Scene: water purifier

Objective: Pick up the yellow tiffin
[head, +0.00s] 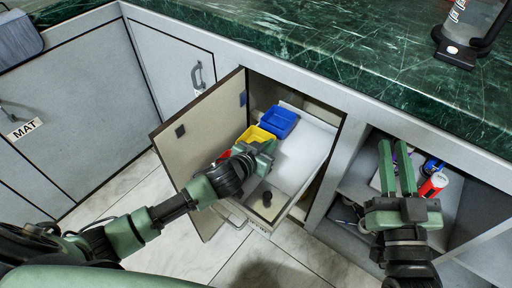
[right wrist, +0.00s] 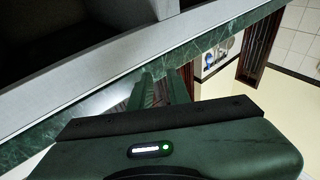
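The yellow tiffin (head: 257,134) is a small yellow container in the open cabinet, on a white pull-out shelf (head: 303,145), beside a blue container (head: 279,121). My left gripper (head: 266,150) reaches over the shelf at the near side of the yellow tiffin and hides its lower part. The left fingers are foreshortened, so I cannot tell whether they touch it or are shut. My right gripper (head: 393,145) points at the right-hand open cabinet, with its two fingers apart and nothing between them.
The open cabinet door (head: 200,125) stands left of the shelf, close to my left arm. A red object (head: 224,155) shows partly behind my left gripper. A red can (head: 434,184) stands in the right cabinet. The green marble counter (head: 330,45) overhangs the cabinets.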

